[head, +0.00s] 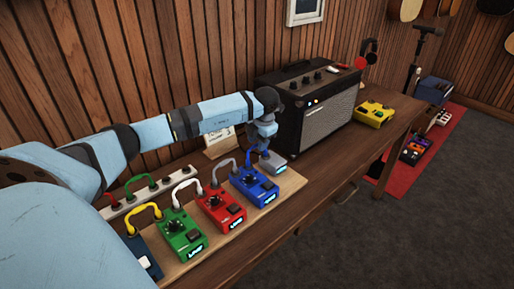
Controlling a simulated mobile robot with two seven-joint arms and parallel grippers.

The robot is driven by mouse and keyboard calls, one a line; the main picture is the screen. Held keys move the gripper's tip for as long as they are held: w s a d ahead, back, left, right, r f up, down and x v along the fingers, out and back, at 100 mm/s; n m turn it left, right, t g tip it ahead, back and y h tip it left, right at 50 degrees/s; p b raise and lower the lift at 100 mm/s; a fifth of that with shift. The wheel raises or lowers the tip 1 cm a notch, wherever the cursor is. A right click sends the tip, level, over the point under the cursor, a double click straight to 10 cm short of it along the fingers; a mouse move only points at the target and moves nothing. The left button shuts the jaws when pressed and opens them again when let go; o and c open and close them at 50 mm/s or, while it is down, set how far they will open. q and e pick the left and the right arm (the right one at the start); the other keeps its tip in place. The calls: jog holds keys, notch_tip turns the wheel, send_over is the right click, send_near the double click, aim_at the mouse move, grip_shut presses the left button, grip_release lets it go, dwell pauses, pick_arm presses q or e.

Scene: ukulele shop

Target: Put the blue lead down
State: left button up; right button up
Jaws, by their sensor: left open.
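My left gripper (262,145) is open and points down over the far end of the pedal board (290,184). A small piece of blue lead (264,153) shows just under its fingers, between the blue pedal (256,186) and a grey pedal (273,165). The gripper hides part of the lead, and I cannot tell whether its ends sit in the pedals. My right gripper is out of view.
Red (220,208) and green (181,236) pedals stand nearer on the board, joined by short leads. A power strip (150,194) lies behind them. A black amplifier (312,115) stands close right of my gripper. A yellow pedal (374,112) sits beyond it.

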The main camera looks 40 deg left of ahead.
pick_arm(q)
notch_tip(320, 180, up, 8)
jog(key=d, duration=0.1)
jog(key=shift+d+r, duration=0.2)
jog(key=shift+d, duration=0.15)
jog(key=shift+s, duration=0.1)
dwell(0.7)
